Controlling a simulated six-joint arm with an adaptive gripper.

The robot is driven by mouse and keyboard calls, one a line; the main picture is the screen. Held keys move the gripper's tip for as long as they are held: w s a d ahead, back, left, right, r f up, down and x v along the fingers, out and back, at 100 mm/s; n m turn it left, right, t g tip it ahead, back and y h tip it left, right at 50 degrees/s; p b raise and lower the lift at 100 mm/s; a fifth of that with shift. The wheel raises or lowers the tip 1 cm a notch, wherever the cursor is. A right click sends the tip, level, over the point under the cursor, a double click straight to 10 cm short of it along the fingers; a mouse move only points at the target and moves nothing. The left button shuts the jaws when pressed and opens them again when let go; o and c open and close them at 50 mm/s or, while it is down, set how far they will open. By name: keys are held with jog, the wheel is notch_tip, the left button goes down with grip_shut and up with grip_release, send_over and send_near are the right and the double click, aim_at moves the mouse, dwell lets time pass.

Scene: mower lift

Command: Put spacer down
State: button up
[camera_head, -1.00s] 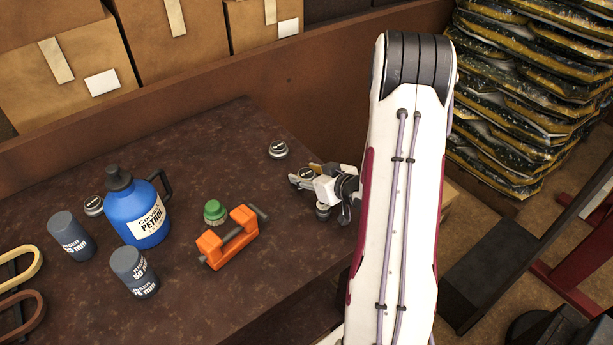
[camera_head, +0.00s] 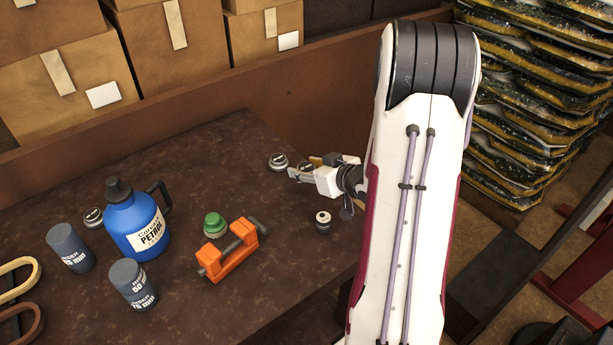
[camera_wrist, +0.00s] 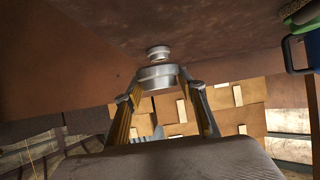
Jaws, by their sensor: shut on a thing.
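The spacer, a round silver disc with a dark top (camera_head: 307,166), is in my gripper (camera_head: 300,173) near the back right of the dark bench. In the wrist view the fingers of my gripper (camera_wrist: 160,88) are closed on the sides of this silver spacer (camera_wrist: 158,77). A smaller silver round part (camera_wrist: 158,52) shows just beyond it, close to the bench surface; I cannot tell whether it is separate. A similar silver disc (camera_head: 277,162) lies on the bench just left of my gripper. I cannot tell whether the held spacer touches the bench.
A small white and black knob (camera_head: 323,221) stands in front of my gripper. An orange clamp (camera_head: 229,252), green cap (camera_head: 215,225), blue petrol can (camera_head: 137,228), two grey risers (camera_head: 133,285) and another silver disc (camera_head: 93,217) stand left. A brown wall (camera_head: 330,115) edges the back.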

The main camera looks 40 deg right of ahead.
aim_at(306, 167)
jog(key=shift+r, duration=1.55)
